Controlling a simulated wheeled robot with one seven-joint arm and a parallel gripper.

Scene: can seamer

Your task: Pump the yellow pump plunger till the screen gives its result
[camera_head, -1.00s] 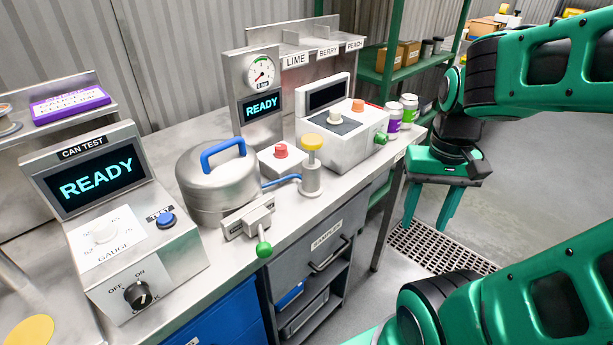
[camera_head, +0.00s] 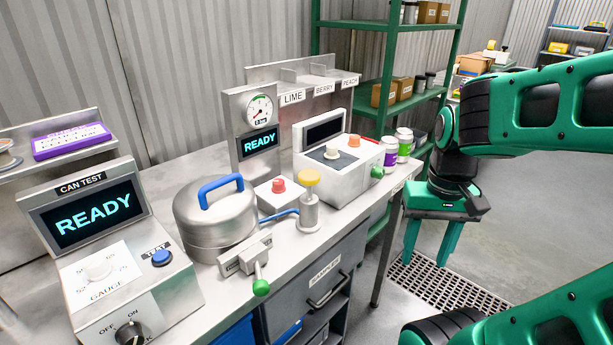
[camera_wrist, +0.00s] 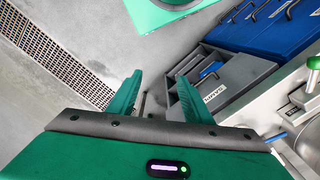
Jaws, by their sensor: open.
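The yellow pump plunger (camera_head: 309,177) is a round yellow cap on top of a metal pump cylinder (camera_head: 308,215) on the steel bench. A blue hose runs from the cylinder toward the left. Behind it, a small screen (camera_head: 259,142) under a round dial (camera_head: 260,109) reads READY. My gripper (camera_head: 427,254) is open and empty. It hangs to the right of the bench, beyond its edge and well apart from the plunger. In the wrist view my gripper (camera_wrist: 155,95) points down past the grey drawer cabinet (camera_wrist: 238,85); the plunger is not seen there.
Near the plunger stand a red button box (camera_head: 277,194), a lidded metal pot (camera_head: 213,215) with a blue handle, and a green-tipped lever (camera_head: 260,287). A can test console (camera_head: 105,255) also reads READY. Two cans (camera_head: 391,151) stand right of the seamer box (camera_head: 338,168). Floor around the grate (camera_head: 447,285) is free.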

